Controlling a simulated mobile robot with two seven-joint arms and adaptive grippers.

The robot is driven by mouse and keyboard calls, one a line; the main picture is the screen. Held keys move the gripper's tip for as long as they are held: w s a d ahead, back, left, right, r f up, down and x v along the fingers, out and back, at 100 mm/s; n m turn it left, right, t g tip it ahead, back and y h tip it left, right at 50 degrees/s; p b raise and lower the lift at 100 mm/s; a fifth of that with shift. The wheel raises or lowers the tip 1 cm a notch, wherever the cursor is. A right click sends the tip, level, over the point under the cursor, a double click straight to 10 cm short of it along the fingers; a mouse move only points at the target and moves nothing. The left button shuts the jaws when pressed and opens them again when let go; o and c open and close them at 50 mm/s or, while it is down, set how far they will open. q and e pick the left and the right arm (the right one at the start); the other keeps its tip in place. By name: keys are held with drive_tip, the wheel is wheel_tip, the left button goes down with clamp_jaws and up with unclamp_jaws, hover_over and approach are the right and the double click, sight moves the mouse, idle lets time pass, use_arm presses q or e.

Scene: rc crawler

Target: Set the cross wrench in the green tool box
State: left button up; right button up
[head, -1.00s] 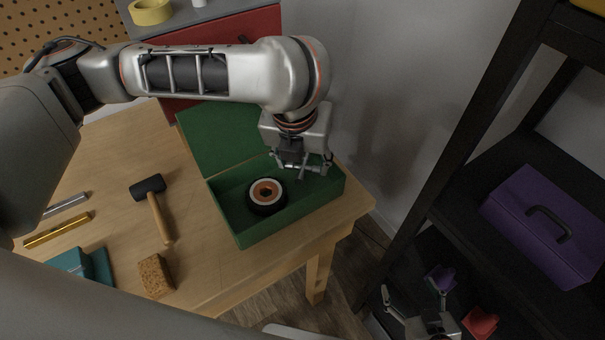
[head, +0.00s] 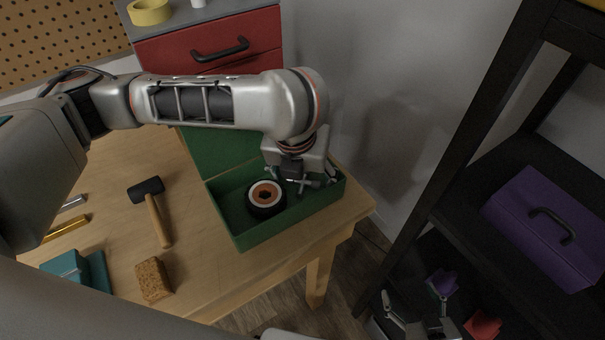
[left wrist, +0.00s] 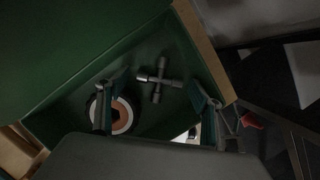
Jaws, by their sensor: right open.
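The green tool box (head: 239,233) stands open near the table's right corner, its lid raised at the back. My left gripper (head: 301,180) is low over the box's right half. In the left wrist view its two fingers (left wrist: 158,98) are spread wide apart. The grey cross wrench (left wrist: 157,81) shows between and beyond them inside the box, apart from both fingers; whether it rests on the floor is hard to tell. In the head view the cross wrench (head: 309,183) is partly hidden by the gripper. My right gripper (head: 414,310) is open and empty at the bottom, away from the table.
A black wheel with an orange hub (head: 266,196) lies in the box's left half. A mallet (head: 155,209), a sponge (head: 153,279) and a teal object (head: 78,269) lie on the table. A black shelf at right holds a purple tool box (head: 545,222).

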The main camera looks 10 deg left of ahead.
use_arm(q)
drive_tip(key=p+v, duration=0.2)
drive_tip(key=v, duration=1)
drive_tip(key=shift+r, duration=0.15)
idle(0.3)
